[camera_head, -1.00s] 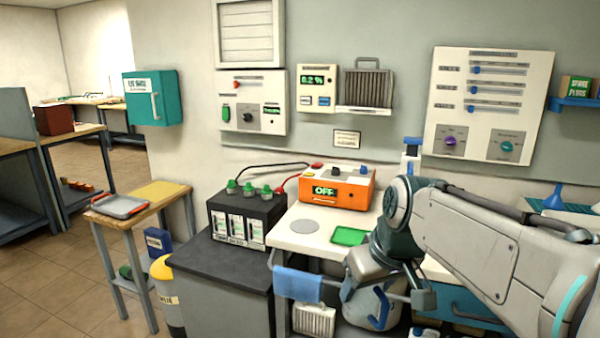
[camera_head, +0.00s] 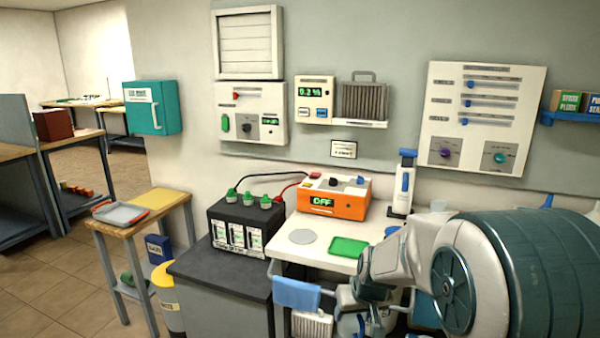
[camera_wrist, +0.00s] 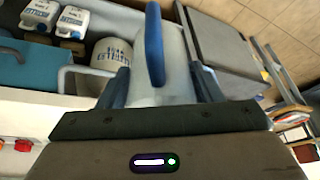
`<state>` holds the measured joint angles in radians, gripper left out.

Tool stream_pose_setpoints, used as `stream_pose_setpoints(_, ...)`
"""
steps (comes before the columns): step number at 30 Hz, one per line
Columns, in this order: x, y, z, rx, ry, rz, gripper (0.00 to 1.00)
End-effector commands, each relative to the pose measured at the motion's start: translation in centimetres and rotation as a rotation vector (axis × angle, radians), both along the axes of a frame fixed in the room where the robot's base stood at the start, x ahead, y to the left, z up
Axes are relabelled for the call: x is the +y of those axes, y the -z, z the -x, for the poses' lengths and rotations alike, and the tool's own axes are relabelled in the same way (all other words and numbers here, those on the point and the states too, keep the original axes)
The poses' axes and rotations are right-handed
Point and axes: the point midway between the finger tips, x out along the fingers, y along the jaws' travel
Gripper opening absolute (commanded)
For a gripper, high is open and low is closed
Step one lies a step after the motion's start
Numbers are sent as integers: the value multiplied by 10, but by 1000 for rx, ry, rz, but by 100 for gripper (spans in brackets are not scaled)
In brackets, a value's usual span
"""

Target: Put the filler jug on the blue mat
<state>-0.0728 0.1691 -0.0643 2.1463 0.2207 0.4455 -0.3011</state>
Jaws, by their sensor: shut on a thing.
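The filler jug (camera_wrist: 172,50) is a pale grey vessel with a blue handle; it fills the middle of the wrist view. My gripper (camera_wrist: 162,88) is shut on it, with a dark finger on each side. In the head view my gripper (camera_head: 366,308) is low at the front of the white worktop, partly hidden by my arm; the jug shows there only in small part, if at all. A blue round patch, apparently the blue mat (camera_head: 392,230), lies on the worktop, partly covered by my arm.
The white worktop (camera_head: 284,252) holds a grey disc (camera_head: 303,237), a green tray (camera_head: 348,247), an orange charger (camera_head: 334,199) and a tall white-and-blue device (camera_head: 403,180). A blue cloth (camera_head: 297,294) hangs at its front. A labelled white tub (camera_wrist: 110,56) stands beside the jug in the wrist view.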

Motion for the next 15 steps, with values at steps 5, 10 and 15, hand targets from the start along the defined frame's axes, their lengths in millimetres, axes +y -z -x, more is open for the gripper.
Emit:
stream_pose_setpoints(5, -13, 41, -12, 9, 68, 6, 36)
stream_pose_setpoints(10, -21, 68, -16, 7, 112, 13, 36)
stream_pose_setpoints(15, -26, 85, -13, 7, 131, 18, 36)
